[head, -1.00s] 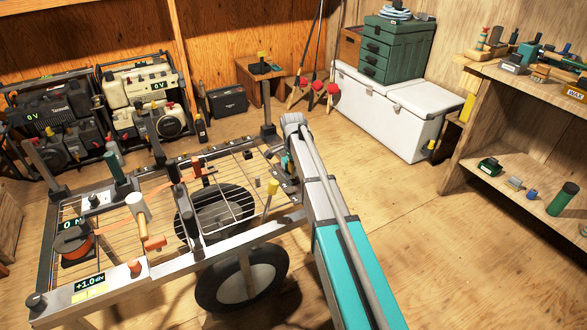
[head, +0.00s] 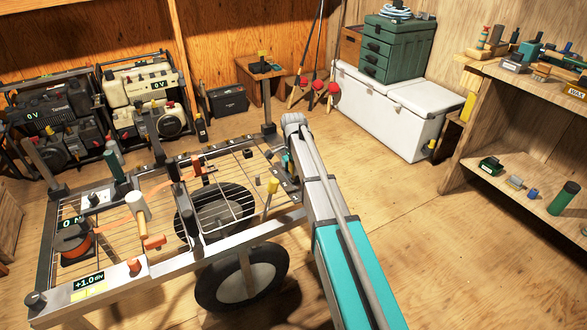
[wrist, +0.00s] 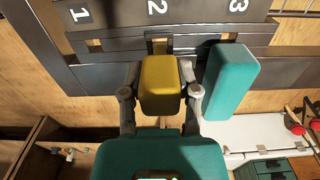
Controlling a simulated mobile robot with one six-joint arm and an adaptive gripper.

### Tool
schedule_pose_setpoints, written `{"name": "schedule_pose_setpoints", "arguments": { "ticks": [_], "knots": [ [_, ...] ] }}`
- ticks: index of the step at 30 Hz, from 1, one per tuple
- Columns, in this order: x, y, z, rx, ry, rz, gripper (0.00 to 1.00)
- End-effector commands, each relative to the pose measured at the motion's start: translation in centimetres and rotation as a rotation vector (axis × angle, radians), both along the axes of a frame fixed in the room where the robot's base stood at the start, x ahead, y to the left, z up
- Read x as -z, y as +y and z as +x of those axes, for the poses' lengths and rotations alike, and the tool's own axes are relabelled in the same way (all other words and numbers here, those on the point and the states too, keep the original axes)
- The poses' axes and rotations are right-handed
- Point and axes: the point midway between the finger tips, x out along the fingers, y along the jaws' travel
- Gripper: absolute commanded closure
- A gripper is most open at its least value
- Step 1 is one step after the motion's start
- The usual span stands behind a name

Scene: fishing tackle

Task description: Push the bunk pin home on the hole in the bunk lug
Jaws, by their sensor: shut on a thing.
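In the wrist view my gripper (wrist: 160,98) is shut on a yellow block-shaped piece, seemingly the head of the bunk pin (wrist: 160,80), with one finger on each side. The pin's lower part and tip are hidden behind the head. Just past it is a dark metal rail (wrist: 110,73) with a plate numbered 1, 2 and 3. A bracket, perhaps the bunk lug (wrist: 158,46), shows under the 2, directly beyond the pin head. Its hole is hidden, so I cannot tell how deep the pin sits. In the head view my arm hides most of the gripper.
A yellow-topped piece (head: 273,185) stands near my arm. A teal block (wrist: 230,80) is close right of the pin head. White cooler boxes (head: 385,110) stand behind; the right floor is clear.

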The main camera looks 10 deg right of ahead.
Motion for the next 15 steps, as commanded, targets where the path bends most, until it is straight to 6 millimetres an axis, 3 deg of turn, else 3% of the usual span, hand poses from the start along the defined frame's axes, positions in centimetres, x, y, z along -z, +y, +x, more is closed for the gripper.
{"name": "schedule_pose_setpoints", "arguments": {
  "ticks": [15],
  "knots": [
    [1.01, 0.01, 0.00, 0.000, 0.000, 0.000, 1.00]
  ]
}}
